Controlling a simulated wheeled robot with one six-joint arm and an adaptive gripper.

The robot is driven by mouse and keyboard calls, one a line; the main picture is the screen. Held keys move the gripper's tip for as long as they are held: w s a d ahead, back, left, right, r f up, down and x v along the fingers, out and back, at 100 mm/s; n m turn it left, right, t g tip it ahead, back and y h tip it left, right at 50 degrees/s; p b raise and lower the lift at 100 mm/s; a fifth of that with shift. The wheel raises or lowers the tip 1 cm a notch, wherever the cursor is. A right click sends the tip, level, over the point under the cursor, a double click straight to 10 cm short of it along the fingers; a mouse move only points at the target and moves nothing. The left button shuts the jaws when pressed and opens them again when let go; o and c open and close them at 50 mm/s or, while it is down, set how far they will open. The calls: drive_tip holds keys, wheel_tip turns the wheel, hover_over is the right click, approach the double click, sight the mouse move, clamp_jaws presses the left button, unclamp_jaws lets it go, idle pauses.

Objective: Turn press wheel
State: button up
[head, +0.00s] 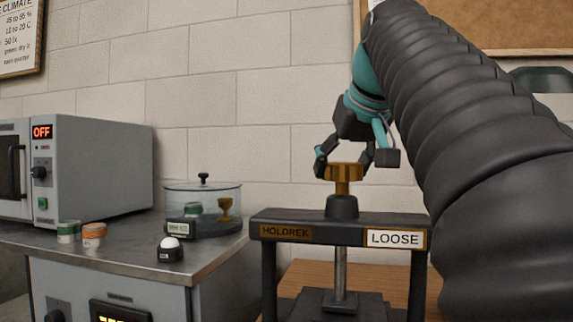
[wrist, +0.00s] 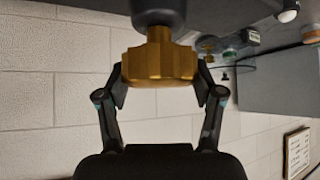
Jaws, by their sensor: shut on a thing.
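The press wheel (head: 345,171) is a brass-coloured lobed knob on top of the black press (head: 345,216). The press has a brass "HOLDREK" plate and a white label reading "LOOSE" (head: 395,239). A steel screw (head: 340,268) runs down below the crossbar to a dark plate. My gripper (head: 345,160) comes from above, with a finger on each side of the wheel. In the wrist view the wheel (wrist: 160,65) sits between the fingertips of my gripper (wrist: 160,90), which are shut on it.
Left of the press, a metal-topped cabinet (head: 130,252) carries a glass-domed vessel (head: 203,205), a white-domed button (head: 171,247), small green and orange tins (head: 94,235) and a grey oven (head: 95,170) showing "OFF". A brick wall (head: 210,95) stands behind.

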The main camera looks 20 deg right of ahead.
drive_tip(key=shift+m+h, duration=0.3)
drive_tip(key=m+g+h+p, duration=0.1)
drive_tip(key=m+h+p, duration=0.1)
drive_tip(key=m, duration=0.1)
drive_tip(key=shift+a+r, duration=0.1)
drive_tip(key=shift+r, duration=0.05)
drive_tip(key=shift+m+g+h+p, duration=0.9)
drive_tip(key=shift+m+h+p, duration=0.4)
drive_tip(key=shift+m, duration=0.8)
